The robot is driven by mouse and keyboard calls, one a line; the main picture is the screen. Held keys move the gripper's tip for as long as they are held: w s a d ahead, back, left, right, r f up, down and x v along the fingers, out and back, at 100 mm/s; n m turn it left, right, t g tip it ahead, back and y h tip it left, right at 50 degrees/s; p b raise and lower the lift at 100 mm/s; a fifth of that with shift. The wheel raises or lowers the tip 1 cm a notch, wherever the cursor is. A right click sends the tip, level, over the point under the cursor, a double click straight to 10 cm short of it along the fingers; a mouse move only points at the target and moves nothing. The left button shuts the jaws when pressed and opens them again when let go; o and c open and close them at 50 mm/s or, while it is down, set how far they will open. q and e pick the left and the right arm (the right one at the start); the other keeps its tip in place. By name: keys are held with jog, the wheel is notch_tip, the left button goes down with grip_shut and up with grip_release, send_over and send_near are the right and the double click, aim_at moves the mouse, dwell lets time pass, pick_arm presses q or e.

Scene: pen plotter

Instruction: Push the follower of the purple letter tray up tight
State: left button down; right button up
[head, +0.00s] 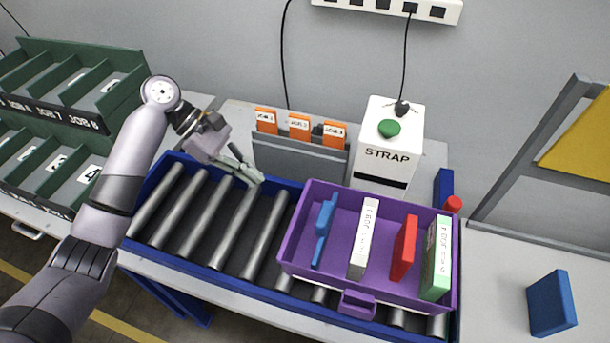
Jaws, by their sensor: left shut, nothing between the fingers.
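The purple letter tray (340,245) sits on the roller conveyor, with a purple tab on its near side. Inside it, a blue upright piece with a foot (325,222), which looks like the follower, stands near the left end. To its right stand a white lettered box (364,238), a red piece (404,248) and a green lettered box (437,258), with gaps between them. My left gripper (253,177) is shut and empty above the rollers, left of the tray and apart from it. My right gripper is not in view.
Blue-edged rollers (205,215) lie bare left of the tray. Behind stand a grey holder with orange cards (299,126) and a white STRAP box (388,155). A green sorting rack (75,90) is at left.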

aim_at(297, 215)
pick_arm(q)
jog(key=p+x, duration=0.1)
jog(key=x, duration=0.3)
jog(key=d+r+x, duration=0.1)
jog(key=x, duration=0.2)
jog(key=p+x, duration=0.1)
jog(key=x, duration=0.3)
jog(key=shift+s+d+p, duration=0.35)
jog(key=shift+s+d, duration=0.05)
jog(key=shift+s, duration=0.05)
jog(key=shift+s+d+f, duration=0.15)
jog(key=shift+s+d, duration=0.05)
jog(key=shift+d, duration=0.4)
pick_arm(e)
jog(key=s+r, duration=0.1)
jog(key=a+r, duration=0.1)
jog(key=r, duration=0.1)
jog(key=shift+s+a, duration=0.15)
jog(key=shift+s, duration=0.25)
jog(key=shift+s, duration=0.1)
